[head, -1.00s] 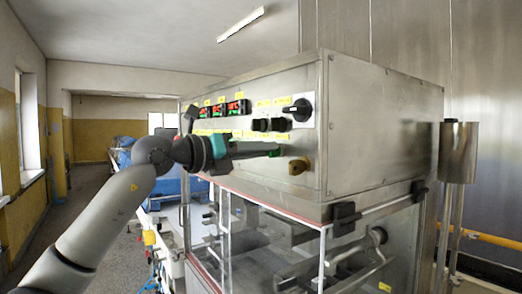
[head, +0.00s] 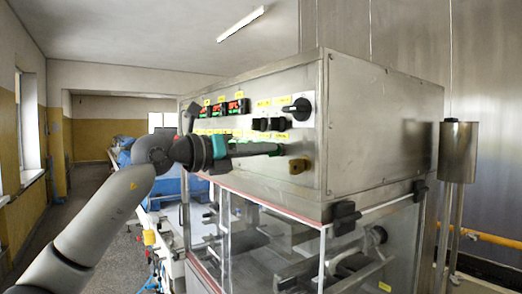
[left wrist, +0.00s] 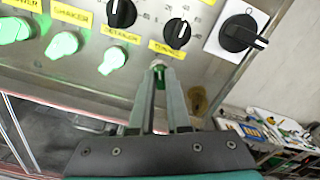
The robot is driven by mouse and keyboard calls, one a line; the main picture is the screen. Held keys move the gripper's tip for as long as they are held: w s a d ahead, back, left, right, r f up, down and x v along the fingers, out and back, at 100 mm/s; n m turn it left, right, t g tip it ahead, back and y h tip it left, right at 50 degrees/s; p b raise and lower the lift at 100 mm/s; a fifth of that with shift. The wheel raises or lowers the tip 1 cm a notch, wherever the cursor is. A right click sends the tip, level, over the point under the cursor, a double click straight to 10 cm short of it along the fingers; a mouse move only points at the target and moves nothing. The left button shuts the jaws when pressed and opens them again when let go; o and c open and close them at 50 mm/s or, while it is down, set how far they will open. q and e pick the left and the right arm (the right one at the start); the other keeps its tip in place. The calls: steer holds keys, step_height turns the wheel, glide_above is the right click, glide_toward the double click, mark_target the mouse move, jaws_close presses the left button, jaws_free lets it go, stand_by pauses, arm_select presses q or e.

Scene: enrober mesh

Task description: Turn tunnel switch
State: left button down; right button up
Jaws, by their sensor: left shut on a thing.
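The control panel (head: 255,110) of the steel machine carries the tunnel switch (left wrist: 158,66) in its lower row, under a yellow label that seems to read TUNNEL (left wrist: 166,48). My left gripper (left wrist: 159,78) is shut on this switch. Its fingertips cover most of the switch, and a pale end and a bit of green show between them. In the head view my left gripper (head: 279,150) reaches the panel from the left. How far the switch is turned cannot be seen. My right gripper is not in view.
Lit green switches (left wrist: 112,60) stand in a row to the left. Black knobs (left wrist: 177,33) sit above, with a large black rotary switch (left wrist: 243,33) to the right. Clear guards (head: 270,235) lie below the panel.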

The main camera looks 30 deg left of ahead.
arm_select(q)
steer(key=m, duration=1)
steer(key=shift+s+d+m+b, duration=0.1)
steer(key=shift+d+m+b, duration=0.05)
steer(key=shift+m+b, duration=0.2)
steer(key=shift+m, duration=0.25)
steer(key=c, duration=0.9)
jaws_free()
steer(key=shift+s, duration=0.1)
